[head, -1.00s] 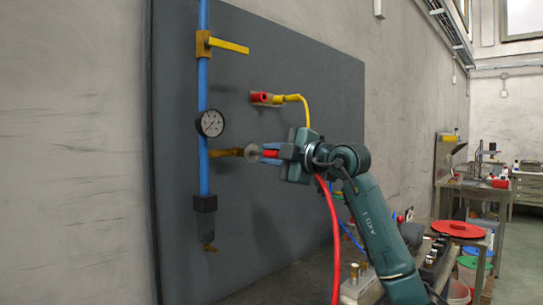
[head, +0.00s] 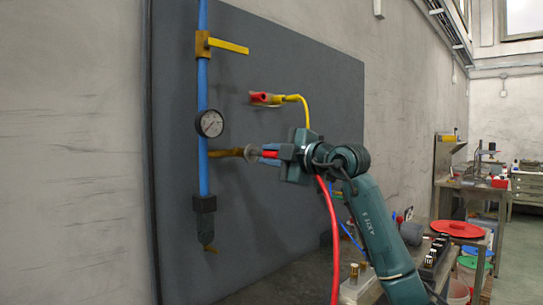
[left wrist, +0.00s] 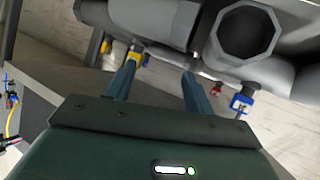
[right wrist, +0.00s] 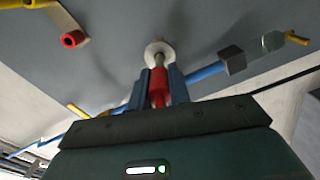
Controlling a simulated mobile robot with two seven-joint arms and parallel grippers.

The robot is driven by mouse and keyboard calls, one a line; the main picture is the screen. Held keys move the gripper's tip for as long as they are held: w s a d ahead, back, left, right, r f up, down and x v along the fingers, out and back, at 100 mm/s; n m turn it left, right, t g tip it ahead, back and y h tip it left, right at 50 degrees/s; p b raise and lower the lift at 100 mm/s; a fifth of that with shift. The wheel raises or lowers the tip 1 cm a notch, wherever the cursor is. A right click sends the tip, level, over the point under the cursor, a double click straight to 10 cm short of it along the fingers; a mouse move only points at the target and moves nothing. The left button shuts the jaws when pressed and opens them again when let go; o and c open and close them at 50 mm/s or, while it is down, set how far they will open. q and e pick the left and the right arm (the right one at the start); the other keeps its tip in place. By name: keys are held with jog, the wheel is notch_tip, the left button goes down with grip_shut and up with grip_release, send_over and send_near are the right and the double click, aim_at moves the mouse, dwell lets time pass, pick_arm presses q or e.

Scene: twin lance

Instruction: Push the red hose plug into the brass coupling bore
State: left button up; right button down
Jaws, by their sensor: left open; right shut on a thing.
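The red hose plug (right wrist: 158,88) is held between the blue fingers of my right gripper (head: 270,154). Its metal nose points at the pale round coupling (head: 251,153) at the end of the brass branch pipe (head: 228,153). In the right wrist view the nose meets or overlaps the coupling's face (right wrist: 159,48); I cannot tell how deep it sits in the bore. The plug looks roughly in line with the coupling. A red hose (head: 331,225) hangs below my right gripper. My left gripper (left wrist: 158,85) is open and empty, away from the panel, and outside the head view.
The dark panel (head: 290,70) carries a blue pipe (head: 203,90), a pressure gauge (head: 209,124) and a yellow-handled valve (head: 228,46). A red fitting (head: 262,98) with a yellow hose (head: 303,110) is above my right gripper. A bench with a red round lid (head: 459,229) is at right.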

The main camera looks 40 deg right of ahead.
aim_at(265, 155)
pick_arm(q)
jog(key=shift+r+p, duration=1.35)
jog(key=shift+p, duration=0.05)
pick_arm(e)
jog(key=shift+w+a, duration=0.2)
jog(key=shift+w, duration=1.65)
jog(key=c, duration=1.2)
grip_release()
jog(key=shift+c, duration=0.2)
pick_arm(q)
jog(key=shift+f, duration=0.1)
pick_arm(e)
jog(key=shift+s+d+f+b, duration=0.1)
jog(key=shift+s+f+b, duration=0.1)
jog(key=shift+s+b, duration=0.4)
pick_arm(q)
notch_tip(265, 155, down, 4)
jog(key=b, duration=0.3)
jog(key=shift+w, duration=0.1)
jog(key=shift+s+a+r, duration=0.1)
jog(key=shift+s+r, duration=0.1)
jog(key=shift+r, duration=0.05)
pick_arm(e)
jog(key=s+d, duration=0.1)
jog(key=s, duration=1.1)
jog(key=shift+r, duration=0.2)
jog(key=shift+c, duration=0.2)
